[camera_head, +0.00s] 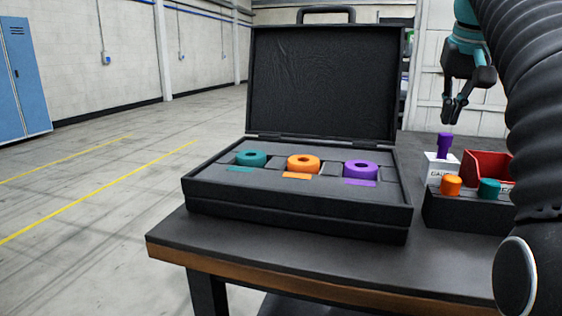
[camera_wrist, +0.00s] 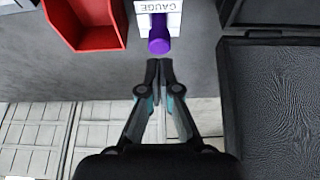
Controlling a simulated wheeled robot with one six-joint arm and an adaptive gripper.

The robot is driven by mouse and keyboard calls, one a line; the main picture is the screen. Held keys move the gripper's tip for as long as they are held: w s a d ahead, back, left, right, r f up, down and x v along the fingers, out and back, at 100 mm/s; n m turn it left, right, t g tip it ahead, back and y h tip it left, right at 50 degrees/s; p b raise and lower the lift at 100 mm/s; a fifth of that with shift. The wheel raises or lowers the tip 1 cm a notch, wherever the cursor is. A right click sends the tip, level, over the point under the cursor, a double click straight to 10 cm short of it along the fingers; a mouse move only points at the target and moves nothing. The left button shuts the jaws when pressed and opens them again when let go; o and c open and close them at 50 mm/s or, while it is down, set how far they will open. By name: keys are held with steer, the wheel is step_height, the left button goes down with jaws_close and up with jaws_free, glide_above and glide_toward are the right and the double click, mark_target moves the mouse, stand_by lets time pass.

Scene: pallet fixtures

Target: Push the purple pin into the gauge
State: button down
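The purple pin (camera_head: 444,143) stands upright at the white gauge block (camera_head: 438,170), with a good length of it showing above the block. In the wrist view the purple pin (camera_wrist: 159,42) shows just beyond my fingertips, with the labelled gauge (camera_wrist: 173,8) behind it. My gripper (camera_head: 453,120) hangs pointing down above the pin, with a gap between them. Its fingertips (camera_wrist: 159,64) are together and hold nothing. How deep the pin sits in the gauge is hidden.
An open black case (camera_head: 300,220) holds teal, orange and purple rings. Beside the gauge are a red bin (camera_head: 487,163) and a black block (camera_head: 465,213) with an orange pin (camera_head: 451,185) and a teal pin (camera_head: 489,187). All stand on a dark table (camera_head: 240,250).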

mark_target(447, 134)
steer(key=shift+f, duration=0.1)
stand_by(0.3)
steer(key=shift+f+b, duration=0.35)
steer(key=shift+f, duration=0.5)
stand_by(0.8)
steer(key=shift+r, duration=0.1)
step_height(447, 134, up, 3)
steer(key=p, duration=0.2)
steer(key=shift+p, duration=0.4)
steer(key=shift+r, duration=2.45)
